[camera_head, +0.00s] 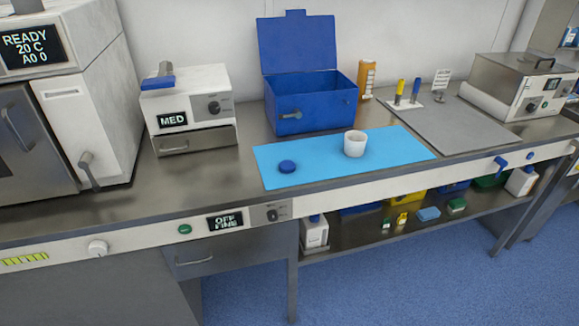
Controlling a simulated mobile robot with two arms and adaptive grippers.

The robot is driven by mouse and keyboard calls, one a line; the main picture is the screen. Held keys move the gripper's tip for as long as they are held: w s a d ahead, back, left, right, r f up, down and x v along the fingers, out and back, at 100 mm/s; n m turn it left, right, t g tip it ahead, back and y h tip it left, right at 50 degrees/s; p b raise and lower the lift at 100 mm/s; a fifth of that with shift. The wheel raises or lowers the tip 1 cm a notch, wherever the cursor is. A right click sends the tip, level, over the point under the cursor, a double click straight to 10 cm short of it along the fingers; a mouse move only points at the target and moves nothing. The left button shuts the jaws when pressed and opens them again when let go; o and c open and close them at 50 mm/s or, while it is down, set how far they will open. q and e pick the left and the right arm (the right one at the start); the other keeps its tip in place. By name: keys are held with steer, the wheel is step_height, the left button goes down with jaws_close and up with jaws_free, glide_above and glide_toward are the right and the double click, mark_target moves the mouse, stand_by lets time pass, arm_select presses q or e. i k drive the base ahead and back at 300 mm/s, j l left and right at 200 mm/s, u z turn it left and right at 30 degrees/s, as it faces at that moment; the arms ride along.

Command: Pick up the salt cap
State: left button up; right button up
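A small round dark blue cap (287,167), which looks like the salt cap, lies flat on the left part of a light blue mat (330,173) on the metal table. A white open cup (355,143) stands upright on the mat to the right of the cap, apart from it. I cannot read any label on either. Neither of my grippers shows in the head view.
An open blue box (312,102) stands behind the mat. A white device with a MED display (188,110) is to the left. A grey board (445,123) lies to the right. The table's front edge (190,215) is clear.

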mark_target(286, 166)
steer(key=u, duration=1.8)
steer(key=l, duration=0.35)
steer(key=k+l+u, duration=0.1)
steer(key=l, duration=0.3)
steer(key=k+l+u, duration=0.1)
steer(key=l, duration=0.25)
